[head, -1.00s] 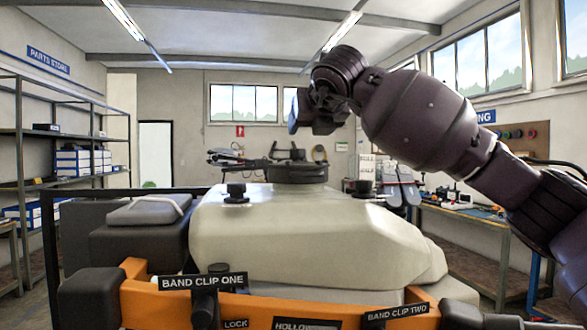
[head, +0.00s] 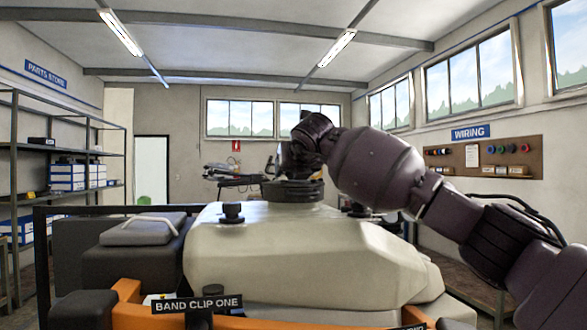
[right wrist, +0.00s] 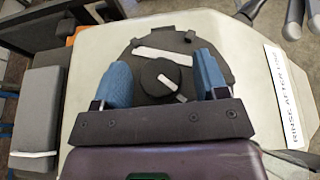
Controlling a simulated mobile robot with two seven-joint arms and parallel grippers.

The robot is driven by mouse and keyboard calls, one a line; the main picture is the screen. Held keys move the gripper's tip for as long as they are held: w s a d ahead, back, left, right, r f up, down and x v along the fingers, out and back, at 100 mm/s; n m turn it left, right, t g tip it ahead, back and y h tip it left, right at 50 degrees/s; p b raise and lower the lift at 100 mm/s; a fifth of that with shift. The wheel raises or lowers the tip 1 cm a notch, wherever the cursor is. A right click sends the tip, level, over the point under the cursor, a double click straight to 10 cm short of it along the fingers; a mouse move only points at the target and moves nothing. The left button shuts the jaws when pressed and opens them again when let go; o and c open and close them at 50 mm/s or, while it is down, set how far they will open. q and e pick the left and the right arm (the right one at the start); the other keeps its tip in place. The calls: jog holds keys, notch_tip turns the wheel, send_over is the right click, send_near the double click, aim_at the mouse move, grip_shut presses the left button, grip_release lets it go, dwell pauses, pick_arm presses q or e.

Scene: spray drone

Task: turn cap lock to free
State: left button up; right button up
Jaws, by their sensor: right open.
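The dark round cap (head: 293,191) sits on top of the cream tank (head: 300,240) in the head view. The right wrist view shows the cap (right wrist: 138,62) from above, with a round dark knob (right wrist: 158,76) at its middle. The knob carries a short white bar pointing to the lower right; a longer pale strip (right wrist: 163,55) lies on the cap beyond it. My right gripper (right wrist: 160,82) is open, its blue fingers on either side of the knob in the picture. I cannot tell its height above the knob. My left gripper is out of view.
A smaller black cap (head: 232,212) stands on the tank left of the large one. An orange frame with a "BAND CLIP ONE" label (head: 197,304) runs along the front. Grey shelving (head: 15,170) is at the left. A "RINSE AFTER USE" label (right wrist: 282,98) lies right of the cap.

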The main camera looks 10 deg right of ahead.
jog(key=shift+w, duration=0.1)
jog(key=c, duration=0.9)
jog(key=shift+n+y, duration=0.8)
jog(key=shift+y, duration=0.2)
jog(key=shift+c, duration=0.2)
jog(key=o, duration=0.9)
jog(key=shift+o, duration=0.2)
jog(key=v, duration=1)
jog(key=shift+s+r+b, duration=0.2)
jog(key=shift+s+b, duration=0.15)
jog(key=shift+b, duration=0.1)
jog(key=shift+r, duration=0.1)
